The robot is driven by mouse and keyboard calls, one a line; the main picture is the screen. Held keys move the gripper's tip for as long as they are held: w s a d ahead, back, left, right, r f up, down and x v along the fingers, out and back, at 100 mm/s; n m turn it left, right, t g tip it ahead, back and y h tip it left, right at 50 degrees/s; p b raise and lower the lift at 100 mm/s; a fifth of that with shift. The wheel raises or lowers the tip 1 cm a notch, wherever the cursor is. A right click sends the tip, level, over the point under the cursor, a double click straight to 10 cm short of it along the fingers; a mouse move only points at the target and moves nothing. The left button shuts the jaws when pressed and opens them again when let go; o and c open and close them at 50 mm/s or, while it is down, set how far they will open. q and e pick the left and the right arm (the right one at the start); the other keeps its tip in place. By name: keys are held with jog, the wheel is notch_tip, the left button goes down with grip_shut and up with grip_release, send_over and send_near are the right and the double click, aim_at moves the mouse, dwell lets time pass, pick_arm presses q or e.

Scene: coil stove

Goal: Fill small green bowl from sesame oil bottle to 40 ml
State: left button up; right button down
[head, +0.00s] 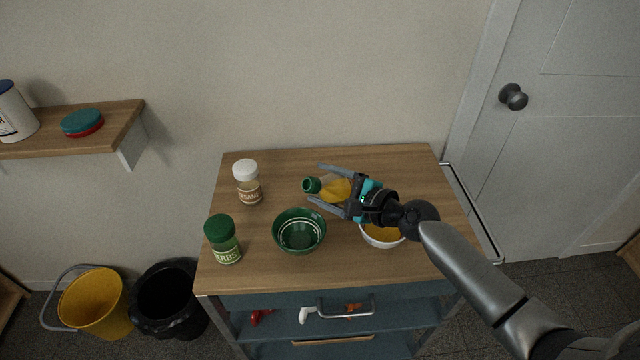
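The bottle (336,190) is clear with yellow-orange oil in it and a green top pointing left. It is tipped well over between the fingers of my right gripper (315,182). The fingers are spread to its width, one on each side; their contact with it is hard to see. The small green bowl (298,231) stands on the wooden cart top, just below the bottle's green top in the picture. I see light rings inside the bowl but no clear oil. No stream shows. My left gripper is out of view.
A white bowl with yellow-orange contents (382,237) stands partly behind my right wrist. A white-capped sesame jar (249,186) and a green-capped herbs jar (224,242) stand on the left of the cart top (290,163). The back right corner is clear.

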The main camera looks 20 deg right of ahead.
jog(key=shift+w+d+r+n+h+p, duration=0.1)
jog(key=shift+d+r+n+h+p, duration=0.15)
jog(key=shift+r+n+p, duration=0.35)
jog(key=shift+w+d+r+n+h+p, duration=0.1)
jog(key=shift+d+r+n+h+p, duration=0.15)
jog(key=shift+r+n+p, duration=0.4)
jog(key=shift+d+r+n+h+p, duration=0.15)
jog(key=shift+r+n+h+p, duration=0.35)
jog(key=shift+p, duration=1.05)
jog(key=shift+d+r+n+h+p, duration=0.15)
jog(key=shift+r+n+h+p, duration=0.3)
jog(key=shift+p, duration=1.05)
jog(key=shift+r+n+p, duration=0.3)
jog(key=shift+p, duration=0.3)
